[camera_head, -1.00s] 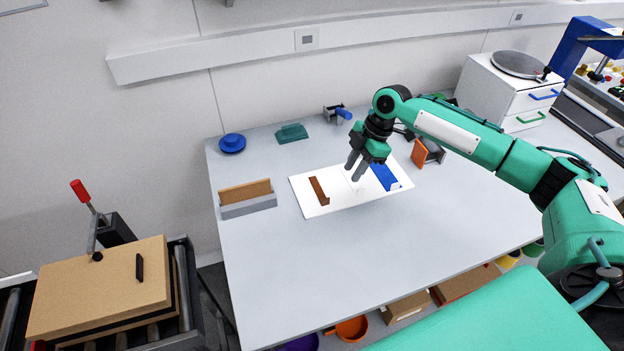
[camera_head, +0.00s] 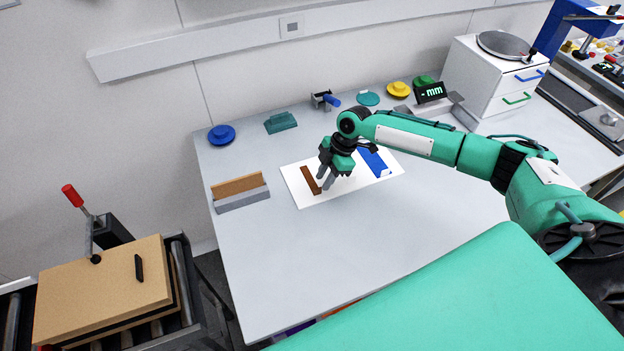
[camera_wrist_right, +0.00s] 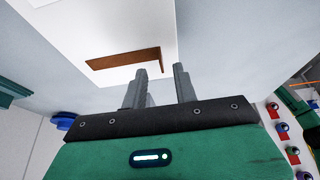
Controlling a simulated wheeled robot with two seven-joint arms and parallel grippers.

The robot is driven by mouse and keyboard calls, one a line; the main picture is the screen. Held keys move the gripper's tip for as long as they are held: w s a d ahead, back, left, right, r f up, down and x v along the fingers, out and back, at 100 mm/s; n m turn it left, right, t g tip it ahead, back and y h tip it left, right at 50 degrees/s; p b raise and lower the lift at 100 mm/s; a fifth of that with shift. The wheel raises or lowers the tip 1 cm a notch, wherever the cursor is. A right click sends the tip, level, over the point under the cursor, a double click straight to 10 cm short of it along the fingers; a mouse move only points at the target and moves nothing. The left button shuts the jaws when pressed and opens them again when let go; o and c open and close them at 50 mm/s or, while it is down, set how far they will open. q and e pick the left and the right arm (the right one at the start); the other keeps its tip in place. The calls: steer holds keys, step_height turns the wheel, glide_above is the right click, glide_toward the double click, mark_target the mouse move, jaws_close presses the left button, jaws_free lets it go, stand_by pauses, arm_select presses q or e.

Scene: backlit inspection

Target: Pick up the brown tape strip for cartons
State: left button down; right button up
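The brown tape strip (camera_head: 309,181) lies on the white panel (camera_head: 300,201) near its left side. In the right wrist view the brown strip (camera_wrist_right: 122,60) is long and flat with a bent end towards the fingers. My right gripper (camera_head: 325,182) is above the panel, just right of the strip, with its fingers pointing down. My left gripper is not in view.
A blue strip (camera_head: 373,162) lies on the panel's right part, partly behind my arm. A grey holder with a brown board (camera_head: 237,187) stands left of the panel. Blue (camera_head: 221,134) and teal (camera_head: 281,122) objects stand behind. The table front (camera_head: 290,265) is clear.

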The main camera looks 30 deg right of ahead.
steer(key=shift+p+x, duration=0.55)
steer(key=shift+x, duration=1.15)
steer(key=shift+a, duration=0.2)
jaws_close()
steer(key=shift+r, duration=0.15)
